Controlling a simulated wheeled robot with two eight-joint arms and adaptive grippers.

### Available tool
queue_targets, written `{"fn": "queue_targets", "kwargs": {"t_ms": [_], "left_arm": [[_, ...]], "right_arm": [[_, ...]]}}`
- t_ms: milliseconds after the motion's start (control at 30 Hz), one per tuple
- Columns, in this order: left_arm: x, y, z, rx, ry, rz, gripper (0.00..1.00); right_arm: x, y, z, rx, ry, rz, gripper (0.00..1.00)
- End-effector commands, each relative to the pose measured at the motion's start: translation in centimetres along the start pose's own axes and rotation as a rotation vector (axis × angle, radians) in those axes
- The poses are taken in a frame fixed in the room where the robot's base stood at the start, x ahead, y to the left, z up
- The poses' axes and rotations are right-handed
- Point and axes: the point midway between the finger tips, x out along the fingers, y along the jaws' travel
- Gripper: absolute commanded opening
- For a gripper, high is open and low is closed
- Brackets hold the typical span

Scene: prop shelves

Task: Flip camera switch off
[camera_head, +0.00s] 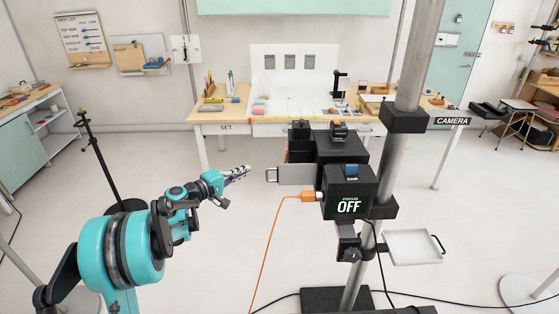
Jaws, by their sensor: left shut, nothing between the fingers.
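The black camera (338,147) is mounted on a grey metal column in front of me. Its rear box (349,192) faces me and reads "OFF" in white-green letters. A small blue switch (351,170) sits on the upper part of that box; its exact tilt is too small to tell. My left gripper (240,171) is shut and empty, to the left of the camera and apart from it, pointing right. My right gripper is not in view.
A grey plate (296,174) sticks out left of the camera. An orange cable (276,230) hangs from the box's left side. A white tray (412,247) is fixed at the column's lower right. A black stand (97,160) is at left. A set table (215,116) stands behind.

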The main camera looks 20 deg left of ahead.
Motion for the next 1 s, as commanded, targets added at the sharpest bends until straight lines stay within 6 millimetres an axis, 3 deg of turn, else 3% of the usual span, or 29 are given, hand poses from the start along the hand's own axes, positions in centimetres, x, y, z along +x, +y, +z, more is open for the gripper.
{"fn": "queue_targets", "kwargs": {"t_ms": [367,833,1000], "left_arm": [[0.9,-0.1,0.1,0.001,-0.003,-0.001,0.0],[10.1,-0.2,0.2,0.001,-0.004,-0.002,0.0],[11.9,-0.2,2.0,0.002,-0.003,-0.002,0.0]], "right_arm": [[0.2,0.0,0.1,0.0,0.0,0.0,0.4],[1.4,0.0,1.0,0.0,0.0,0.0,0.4],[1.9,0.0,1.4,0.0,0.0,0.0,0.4]]}}
